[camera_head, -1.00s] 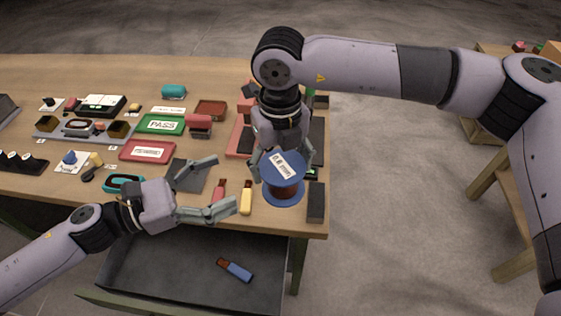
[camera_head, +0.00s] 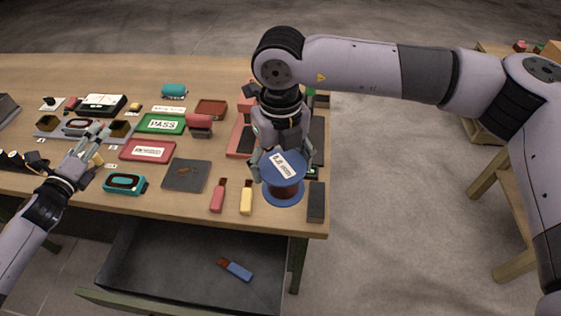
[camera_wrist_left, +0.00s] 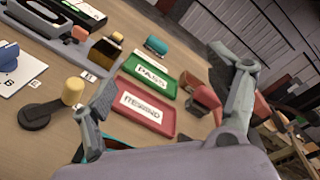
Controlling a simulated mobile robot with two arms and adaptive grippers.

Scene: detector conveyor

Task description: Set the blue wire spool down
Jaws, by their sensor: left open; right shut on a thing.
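The blue wire spool (camera_head: 284,178) has blue flanges, a reddish-brown winding and a white label on top. It is at the right front part of the table in the head view. My right gripper (camera_head: 283,160) is shut on it from behind, with fingers on both sides. I cannot tell whether the spool's lower flange touches the table. My left gripper (camera_head: 92,142) is open and empty over the left part of the table. Its two spread fingers also show in the left wrist view (camera_wrist_left: 165,100).
The green PASS tray (camera_head: 161,123) and red tray (camera_head: 147,151) lie mid-table. A dark square pad (camera_head: 187,175), a red marker (camera_head: 218,196), a yellow marker (camera_head: 246,198) and a black block (camera_head: 316,202) lie along the front. An open drawer (camera_head: 170,268) holds a blue marker (camera_head: 236,269).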

